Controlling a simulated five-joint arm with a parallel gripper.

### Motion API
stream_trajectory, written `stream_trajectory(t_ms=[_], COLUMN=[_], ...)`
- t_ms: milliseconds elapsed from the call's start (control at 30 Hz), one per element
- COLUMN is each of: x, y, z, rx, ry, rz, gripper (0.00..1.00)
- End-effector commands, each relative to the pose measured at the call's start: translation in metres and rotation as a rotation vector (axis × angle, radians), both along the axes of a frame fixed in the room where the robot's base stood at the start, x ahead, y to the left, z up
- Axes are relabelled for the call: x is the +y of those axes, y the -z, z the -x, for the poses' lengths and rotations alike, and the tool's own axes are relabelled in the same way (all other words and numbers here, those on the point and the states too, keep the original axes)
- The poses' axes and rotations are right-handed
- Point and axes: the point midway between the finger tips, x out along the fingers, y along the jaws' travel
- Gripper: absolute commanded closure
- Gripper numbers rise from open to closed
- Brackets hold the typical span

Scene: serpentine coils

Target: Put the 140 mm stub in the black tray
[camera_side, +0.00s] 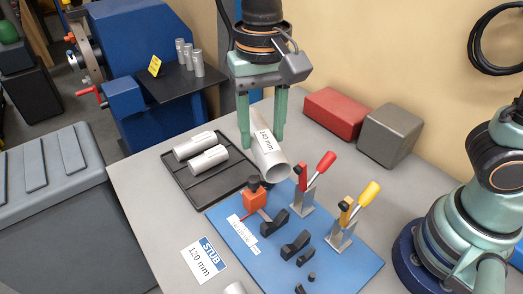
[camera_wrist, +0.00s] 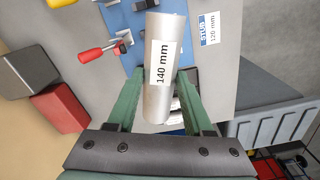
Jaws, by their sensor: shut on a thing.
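The 140 mm stub (camera_side: 272,157) is a light grey tube with a white "140 mm" label. My gripper (camera_side: 262,140) is shut on it, with one green finger on each side of the tube. In the wrist view the stub (camera_wrist: 158,88) lies lengthwise between the fingers of my gripper (camera_wrist: 155,95). The black tray (camera_side: 190,180) is on the grey table, just left of the stub in the side view. Two shorter light tubes (camera_side: 208,161) lie in the tray's back part; its front part is bare. I cannot tell how far the stub is above the table.
A blue fixture plate (camera_side: 335,262) with red-handled (camera_side: 320,170) and yellow-handled (camera_side: 358,205) clamps stands in front of the stub. A red box (camera_side: 337,113) and a grey box (camera_side: 391,136) are at the back right. A "STUB 120 mm" card (camera_side: 203,259) lies front left.

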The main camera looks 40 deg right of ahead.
Motion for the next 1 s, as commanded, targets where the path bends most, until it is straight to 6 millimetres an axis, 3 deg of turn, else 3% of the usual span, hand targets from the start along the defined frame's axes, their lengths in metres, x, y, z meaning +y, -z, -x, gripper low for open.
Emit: stream_trajectory(t_ms=[300, 500, 700, 1000], x=[0.010, 0.008, 0.004, 0.003], y=[0.052, 0.090, 0.113, 0.131], z=[-0.083, -0.124, -0.146, -0.151], rx=[0.004, 0.002, 0.000, 0.001], ry=[0.628, 0.976, 1.184, 1.242], rz=[0.004, 0.003, 0.000, 0.001], gripper=[1.00, 1.00, 1.00, 1.00])
